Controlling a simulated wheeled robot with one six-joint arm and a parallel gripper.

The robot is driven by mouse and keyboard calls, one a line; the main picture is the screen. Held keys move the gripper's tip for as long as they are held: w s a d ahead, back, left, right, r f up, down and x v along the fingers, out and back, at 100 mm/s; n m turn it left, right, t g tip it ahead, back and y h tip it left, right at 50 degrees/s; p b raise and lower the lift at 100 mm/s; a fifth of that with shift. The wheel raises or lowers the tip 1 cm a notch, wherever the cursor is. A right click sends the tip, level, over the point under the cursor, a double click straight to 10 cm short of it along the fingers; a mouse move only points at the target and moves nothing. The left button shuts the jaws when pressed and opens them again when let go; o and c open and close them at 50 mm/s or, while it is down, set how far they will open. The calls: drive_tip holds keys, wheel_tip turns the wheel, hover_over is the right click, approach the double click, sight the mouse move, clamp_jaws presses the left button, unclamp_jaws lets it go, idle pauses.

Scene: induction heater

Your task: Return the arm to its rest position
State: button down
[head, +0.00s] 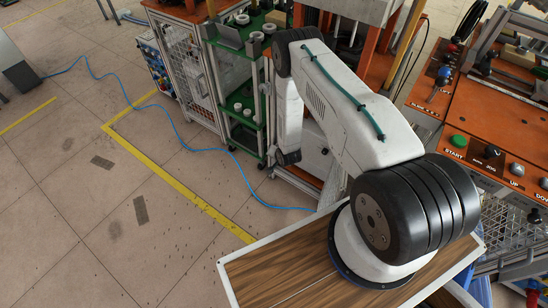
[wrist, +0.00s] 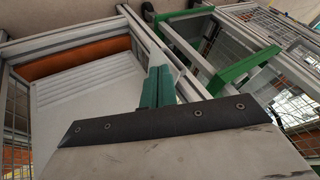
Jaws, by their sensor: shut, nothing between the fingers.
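My white arm (head: 345,100) rises from its base on the wood-topped platform (head: 285,262) in the head view. It bends at a dark elbow joint, and its forearm hangs down in front of the machines. My gripper cannot be made out in the head view. In the wrist view my gripper (wrist: 158,74) has green fingers, close together and empty. Beyond them is a light grey ribbed panel (wrist: 85,95) in a metal frame. I cannot tell whether the fingers touch anything.
A green-shelved rack (head: 240,75) with grey rings stands behind the forearm. An orange control panel (head: 480,125) with buttons is close on the right. A blue cable (head: 182,128) crosses the floor. Open tiled floor (head: 80,200) lies to the left. Green framing (wrist: 245,68) shows in the wrist view.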

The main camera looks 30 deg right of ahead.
drive_tip(key=v, duration=0.5)
drive_tip(key=shift+a+r, duration=0.1)
drive_tip(key=shift+a, duration=0.1)
drive_tip(key=shift+s, duration=0.15)
